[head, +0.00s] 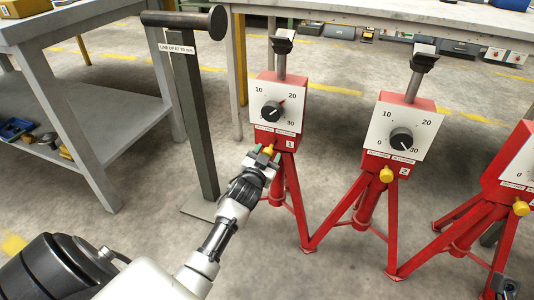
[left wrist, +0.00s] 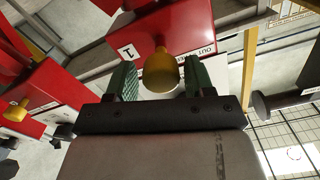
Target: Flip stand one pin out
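Red stand 1 (head: 279,110) carries a white dial plate with a black knob, and a yellow pin (head: 268,149) low on its body. My left gripper (head: 264,160) is at this pin. In the left wrist view the yellow pin (left wrist: 160,70) sits between the green finger pads, with a gap on each side, so the gripper is open around it. Red stand 2 (head: 401,125) has its own yellow pin (head: 386,174). A third red stand (head: 518,170) is cut off at the right, with its yellow pin (head: 521,208). My right gripper (head: 504,286) shows only partly at the bottom right corner.
A dark post with a horizontal bar (head: 190,90) and a label stands left of stand 1. A grey workbench (head: 85,130) with blue items on its shelf is at the left. Another bench (head: 400,15) runs along the back. Splayed red tripod legs fill the floor below the stands.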

